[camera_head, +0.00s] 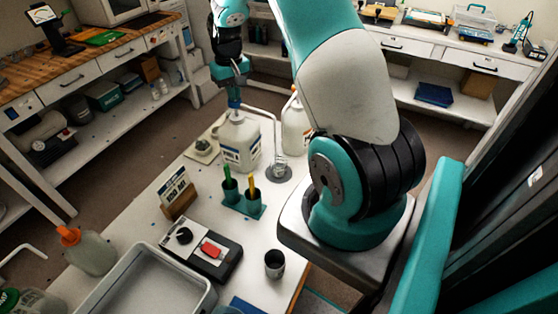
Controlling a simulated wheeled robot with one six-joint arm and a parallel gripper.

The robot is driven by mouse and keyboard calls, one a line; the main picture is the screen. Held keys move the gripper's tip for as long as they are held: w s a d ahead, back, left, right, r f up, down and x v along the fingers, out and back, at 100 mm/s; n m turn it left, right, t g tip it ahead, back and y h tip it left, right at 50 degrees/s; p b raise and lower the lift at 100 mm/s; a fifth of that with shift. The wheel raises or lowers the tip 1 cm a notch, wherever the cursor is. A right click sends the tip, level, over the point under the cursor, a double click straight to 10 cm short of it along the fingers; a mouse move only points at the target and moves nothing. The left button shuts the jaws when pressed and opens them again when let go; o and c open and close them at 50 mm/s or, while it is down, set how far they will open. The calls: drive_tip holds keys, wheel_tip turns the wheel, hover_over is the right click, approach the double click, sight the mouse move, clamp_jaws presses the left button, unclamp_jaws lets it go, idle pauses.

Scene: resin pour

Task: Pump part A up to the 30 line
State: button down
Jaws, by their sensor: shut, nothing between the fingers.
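My gripper (233,90) is at the far end of the table, pointing down over the pump top of a white jug (238,140) with a blue-and-white label. It is shut and empty. I cannot tell whether it touches the pump, since the gripper and pump top overlap in this view. A second white jug (296,128) stands to the right, partly hidden by my arm. A clear cup (280,163) stands on a grey round pad (277,177) in front of the jugs. Its lines and level are too small to read.
The white table (150,228) also holds a green holder (241,207) with sticks, a card stand (178,194), a black-and-white device (203,250), a metal tray (150,285), a dark cup (274,264) and an orange-capped bottle (88,250). Benches line the walls.

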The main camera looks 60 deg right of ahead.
drive_tip(key=shift+f+b, duration=0.55)
drive_tip(key=shift+f, duration=0.6)
drive_tip(key=shift+r, duration=0.1)
wheel_tip(320, 180, up, 5)
drive_tip(key=p, duration=0.3)
drive_tip(key=shift+f+p, duration=0.2)
drive_tip(key=shift+p, duration=0.15)
drive_tip(key=shift+f, duration=0.1)
drive_tip(key=shift+f, duration=0.1)
drive_tip(key=shift+f+b, duration=1.6)
drive_tip(key=shift+f, duration=0.65)
drive_tip(key=shift+r+p, duration=1.8)
drive_tip(key=shift+r, duration=0.6)
